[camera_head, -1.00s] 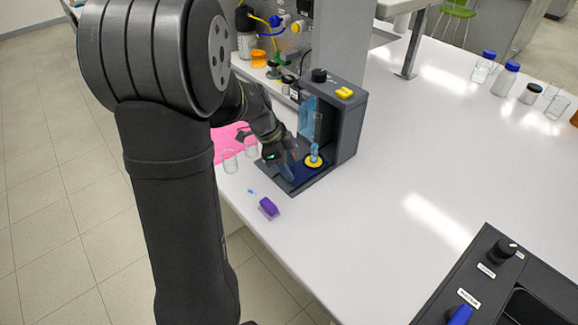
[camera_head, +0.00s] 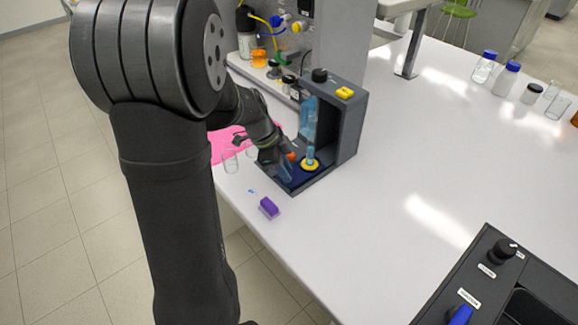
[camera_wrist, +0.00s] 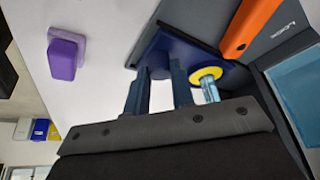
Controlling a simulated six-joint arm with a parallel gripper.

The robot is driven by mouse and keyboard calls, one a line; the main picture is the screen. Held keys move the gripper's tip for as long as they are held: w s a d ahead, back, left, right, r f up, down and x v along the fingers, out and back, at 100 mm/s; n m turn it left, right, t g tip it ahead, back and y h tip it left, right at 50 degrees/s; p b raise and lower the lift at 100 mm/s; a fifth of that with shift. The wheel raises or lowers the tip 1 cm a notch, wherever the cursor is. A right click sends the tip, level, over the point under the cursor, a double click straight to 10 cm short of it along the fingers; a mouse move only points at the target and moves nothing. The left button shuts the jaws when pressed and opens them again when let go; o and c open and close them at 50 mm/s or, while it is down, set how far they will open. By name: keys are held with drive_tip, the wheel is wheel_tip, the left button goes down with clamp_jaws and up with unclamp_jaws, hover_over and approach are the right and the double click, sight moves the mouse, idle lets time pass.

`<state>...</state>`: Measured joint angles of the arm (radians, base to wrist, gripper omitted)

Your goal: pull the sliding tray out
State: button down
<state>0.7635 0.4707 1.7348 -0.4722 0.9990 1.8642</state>
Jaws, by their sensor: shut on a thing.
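The sliding tray is a dark blue plate at the foot of the grey rig (camera_head: 349,130); it shows in the wrist view (camera_wrist: 188,50) and in the head view (camera_head: 300,178). A yellow ring (camera_wrist: 206,75) on it surrounds a pale blue clear piece (camera_wrist: 210,92). The ring also shows in the head view (camera_head: 309,166). My gripper (camera_wrist: 160,82) has its two fingers around a round blue knob (camera_wrist: 162,72) at the tray's outer end, shut on it. In the head view my gripper (camera_head: 284,172) partly hides the tray and knob.
A purple block (camera_head: 269,207) lies in front of the rig, near the bench edge. An orange lever (camera_wrist: 250,25) sits above the tray.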

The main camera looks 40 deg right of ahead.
drive_tip(key=shift+a, duration=0.55)
drive_tip(key=c, duration=1.2)
unclamp_jaws()
drive_tip(key=shift+a, duration=0.1)
drive_tip(key=v, duration=1.7)
drive_tip(key=shift+r, duration=0.2)
